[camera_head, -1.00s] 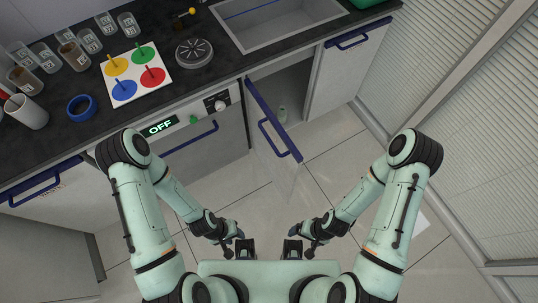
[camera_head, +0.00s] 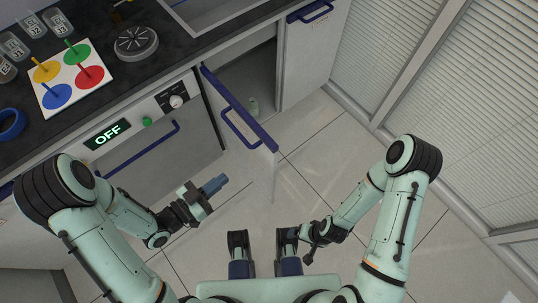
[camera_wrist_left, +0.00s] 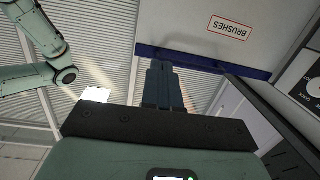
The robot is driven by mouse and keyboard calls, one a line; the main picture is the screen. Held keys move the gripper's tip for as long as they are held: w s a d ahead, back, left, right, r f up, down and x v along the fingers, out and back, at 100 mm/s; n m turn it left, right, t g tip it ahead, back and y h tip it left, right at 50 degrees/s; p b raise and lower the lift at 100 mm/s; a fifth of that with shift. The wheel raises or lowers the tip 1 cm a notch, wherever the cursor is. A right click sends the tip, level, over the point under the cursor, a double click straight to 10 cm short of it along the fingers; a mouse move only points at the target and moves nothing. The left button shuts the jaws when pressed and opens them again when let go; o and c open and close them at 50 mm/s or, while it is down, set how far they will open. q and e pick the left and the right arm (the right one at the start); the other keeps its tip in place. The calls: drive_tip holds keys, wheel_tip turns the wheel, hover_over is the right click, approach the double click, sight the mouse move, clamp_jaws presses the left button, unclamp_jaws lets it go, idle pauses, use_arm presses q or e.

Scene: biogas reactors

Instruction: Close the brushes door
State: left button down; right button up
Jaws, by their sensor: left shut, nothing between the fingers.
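The brushes door (camera_head: 272,170) stands swung open from the counter, hinged at its left, its blue top edge sloping toward me. Its blue handle (camera_head: 241,130) is on the outer face, toward the left. In the left wrist view the door's grey face (camera_wrist_left: 190,22) shows a red-framed BRUSHES label. My left gripper (camera_head: 215,185) is shut and empty, left of the door and apart from the handle in the head view. Its closed fingers (camera_wrist_left: 163,85) overlap the door's blue edge in the wrist view; contact cannot be told. My right gripper (camera_head: 308,256) hangs low, its fingers unclear.
The counter above carries a coloured board (camera_head: 45,90). Tiled floor is clear right of the door.

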use_arm(q)
drive_tip(key=r+m+h, duration=0.1)
drive_tip(key=r+h, duration=0.1)
approach(269, 147)
drive_tip(key=x, duration=0.6)
drive_tip(key=shift+w+d+r, duration=0.1)
drive_tip(key=shift+d+r, duration=0.05)
drive_tip(key=shift+d, duration=0.05)
drive_tip(key=shift+w+d, duration=0.1)
drive_tip(key=shift+d, duration=0.1)
drive_tip(key=shift+w, duration=0.1)
